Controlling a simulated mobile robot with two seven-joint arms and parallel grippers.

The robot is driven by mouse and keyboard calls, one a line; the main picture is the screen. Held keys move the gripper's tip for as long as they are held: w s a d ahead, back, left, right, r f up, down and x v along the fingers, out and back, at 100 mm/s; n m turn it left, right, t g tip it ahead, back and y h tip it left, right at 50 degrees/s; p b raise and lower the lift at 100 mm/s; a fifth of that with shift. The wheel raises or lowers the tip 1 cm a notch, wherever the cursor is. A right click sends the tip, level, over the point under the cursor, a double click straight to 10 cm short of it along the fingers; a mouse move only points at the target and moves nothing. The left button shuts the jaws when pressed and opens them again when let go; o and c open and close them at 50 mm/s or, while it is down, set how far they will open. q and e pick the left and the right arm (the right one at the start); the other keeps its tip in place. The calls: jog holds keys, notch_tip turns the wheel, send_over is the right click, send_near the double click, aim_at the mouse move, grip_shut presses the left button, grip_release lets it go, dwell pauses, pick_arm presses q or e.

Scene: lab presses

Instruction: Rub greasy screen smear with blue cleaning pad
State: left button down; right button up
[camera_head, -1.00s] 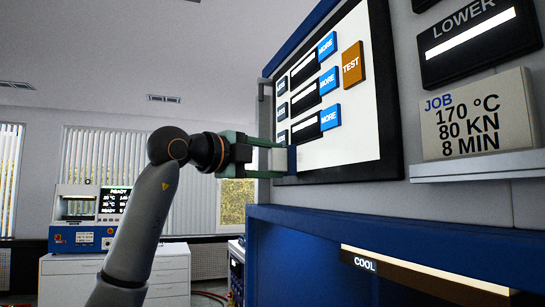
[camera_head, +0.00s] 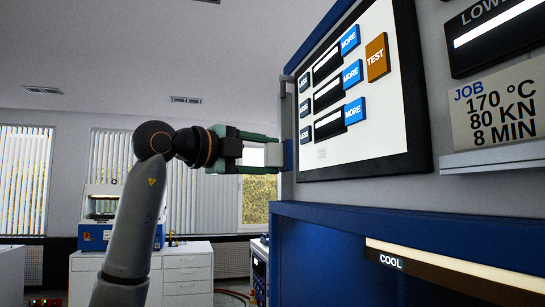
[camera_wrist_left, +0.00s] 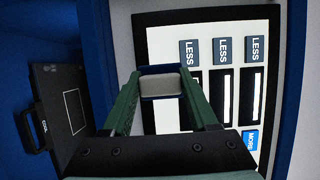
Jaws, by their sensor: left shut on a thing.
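My left gripper (camera_head: 277,155) is shut on the cleaning pad (camera_head: 273,155), a pale block with a blue face turned towards the press. In the head view the pad is at the lower left edge of the touch screen (camera_head: 385,150). I cannot tell whether it touches the frame. In the left wrist view the pad (camera_wrist_left: 160,87) sits between both green fingers, in front of the screen's border and white area. A faint grey smear (camera_head: 322,153) shows on the white screen's lower left, just right of the pad. My right gripper is not in view.
The screen carries LESS and MORE buttons and an orange TEST button (camera_head: 376,57). A JOB card (camera_head: 495,108) stands on a ledge at the right. The blue press opening with a COOL label (camera_head: 391,262) lies below. A handle (camera_head: 283,100) sticks out left of the screen.

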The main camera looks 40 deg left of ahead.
aim_at(283, 156)
pick_arm(q)
jog(key=shift+s, duration=0.1)
jog(key=shift+s+a, duration=0.35)
jog(key=shift+s, duration=0.3)
jog(key=shift+s+a, duration=0.35)
jog(key=shift+s, duration=0.25)
jog(key=shift+w+d+p, duration=0.35)
jog(key=shift+w+d, duration=0.2)
jog(key=shift+w, duration=0.55)
jog(key=shift+w+d+p, duration=0.4)
jog(key=shift+w+d, duration=0.15)
jog(key=shift+w, duration=0.5)
jog(key=shift+w+d+p, duration=0.35)
jog(key=shift+w+d, duration=0.2)
jog(key=shift+w, duration=0.55)
jog(key=shift+w+d+p, duration=0.3)
jog(key=shift+w+d, duration=0.05)
jog(key=shift+w, duration=0.35)
jog(key=d, duration=0.1)
jog(key=s+d, duration=0.1)
jog(key=d, duration=0.1)
jog(key=shift+s+d+b, duration=0.3)
jog(key=shift+s+b, duration=0.05)
